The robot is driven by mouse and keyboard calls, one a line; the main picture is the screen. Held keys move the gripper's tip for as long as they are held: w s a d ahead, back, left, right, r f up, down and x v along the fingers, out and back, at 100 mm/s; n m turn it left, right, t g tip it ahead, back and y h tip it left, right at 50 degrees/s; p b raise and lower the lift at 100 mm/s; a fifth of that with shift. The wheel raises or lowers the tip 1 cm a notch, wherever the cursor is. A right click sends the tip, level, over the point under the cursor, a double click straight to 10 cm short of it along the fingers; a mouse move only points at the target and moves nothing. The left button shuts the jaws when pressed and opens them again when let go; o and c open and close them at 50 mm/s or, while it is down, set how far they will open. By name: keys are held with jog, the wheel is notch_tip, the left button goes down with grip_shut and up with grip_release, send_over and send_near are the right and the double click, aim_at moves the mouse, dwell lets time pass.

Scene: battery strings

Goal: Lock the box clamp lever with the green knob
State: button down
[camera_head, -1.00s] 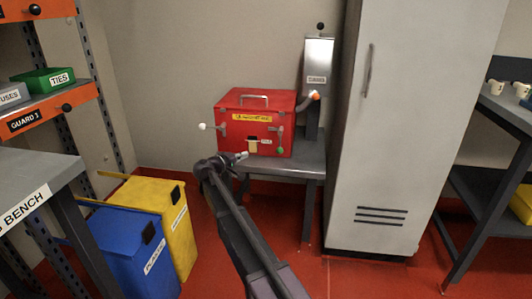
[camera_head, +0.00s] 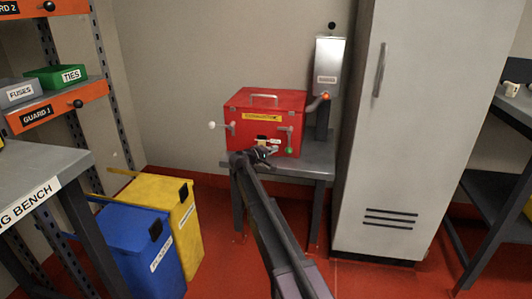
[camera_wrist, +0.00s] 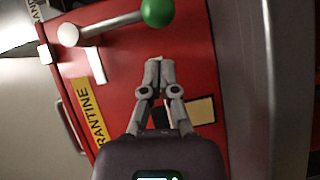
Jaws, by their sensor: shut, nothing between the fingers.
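The red box (camera_head: 240,108) stands on a small grey table. On its front right is the clamp lever (camera_head: 290,134), hanging down to a green knob (camera_head: 290,150). In the wrist view, which is turned sideways, the lever (camera_wrist: 112,24) runs from a pale round end to the green knob (camera_wrist: 157,12) at the top edge. My gripper (camera_head: 272,152) is in front of the box's lower front, left of the green knob. In the wrist view my gripper (camera_wrist: 153,64) is shut and empty, its tips apart from the knob. The box's lower front is partly hidden by my gripper.
A second lever with a white knob (camera_head: 212,125) sticks out at the box's left. A grey unit (camera_head: 328,60) with an orange-knobbed handle (camera_head: 325,96) stands behind right. A tall cabinet (camera_head: 400,140) is close on the right. Yellow (camera_head: 187,225) and blue (camera_head: 140,250) bins stand left.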

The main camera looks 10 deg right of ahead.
jog(key=shift+s+d+f, duration=0.1)
jog(key=shift+d+f, duration=0.05)
jog(key=shift+d, duration=0.5)
jog(key=shift+s+d+f, duration=0.1)
jog(key=shift+d, duration=0.5)
